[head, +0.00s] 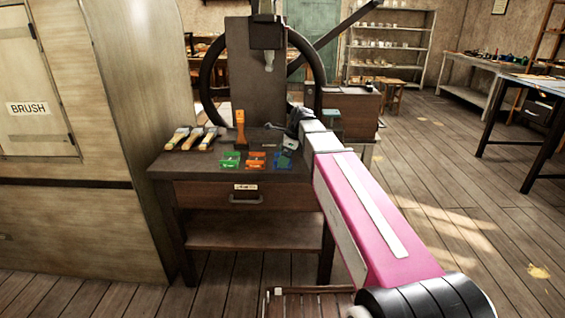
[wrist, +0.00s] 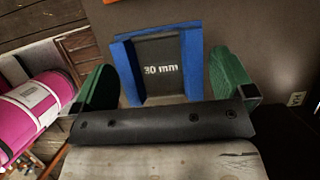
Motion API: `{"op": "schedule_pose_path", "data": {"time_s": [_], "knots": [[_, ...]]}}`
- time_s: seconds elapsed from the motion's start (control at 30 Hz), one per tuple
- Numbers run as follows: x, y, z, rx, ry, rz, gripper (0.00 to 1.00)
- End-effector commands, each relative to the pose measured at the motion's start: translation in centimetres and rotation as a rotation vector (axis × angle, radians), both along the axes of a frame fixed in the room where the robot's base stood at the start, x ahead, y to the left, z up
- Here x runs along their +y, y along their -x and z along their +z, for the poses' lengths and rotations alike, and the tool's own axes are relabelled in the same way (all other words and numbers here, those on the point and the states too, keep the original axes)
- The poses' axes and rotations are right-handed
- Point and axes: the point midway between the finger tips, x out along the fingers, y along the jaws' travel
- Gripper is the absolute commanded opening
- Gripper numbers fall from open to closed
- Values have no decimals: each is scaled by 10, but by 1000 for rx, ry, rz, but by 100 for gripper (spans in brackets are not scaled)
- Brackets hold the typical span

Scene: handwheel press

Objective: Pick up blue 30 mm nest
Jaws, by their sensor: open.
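The blue 30 mm nest (wrist: 192,60) shows in the wrist view, with a dark grey middle marked "30 mm" and blue side walls. My gripper (wrist: 163,78) is open there, one green-padded finger on each side of the nest. I cannot tell whether the fingers touch it. In the head view the blue nest (head: 284,160) lies on the press table (head: 175,170), at the right end of a row of nests. My gripper (head: 286,146) is just above it and partly hides it.
An orange nest (head: 256,160) and a green nest (head: 230,160) lie left of the blue one. An orange-handled tool (head: 240,128) stands behind them. Several brushes (head: 195,138) lie at the table's left. The press column (head: 250,75) and handwheel (head: 208,85) rise behind.

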Motion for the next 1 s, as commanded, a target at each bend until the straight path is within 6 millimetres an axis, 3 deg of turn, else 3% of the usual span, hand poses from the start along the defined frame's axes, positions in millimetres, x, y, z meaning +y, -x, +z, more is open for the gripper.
{"op": "schedule_pose_path", "data": {"time_s": [0.1, 0.3, 0.67, 0.9, 1.0], "knots": [[0, 0, 0, 0, 0, 0, 100], [0, 0, 1, 0, 0, 0, 45], [0, -1, 7, -2, -1, 0, 45], [0, -1, 41, -4, -2, -1, 45], [14, 19, 54, -3, -1, 4, 45]]}}
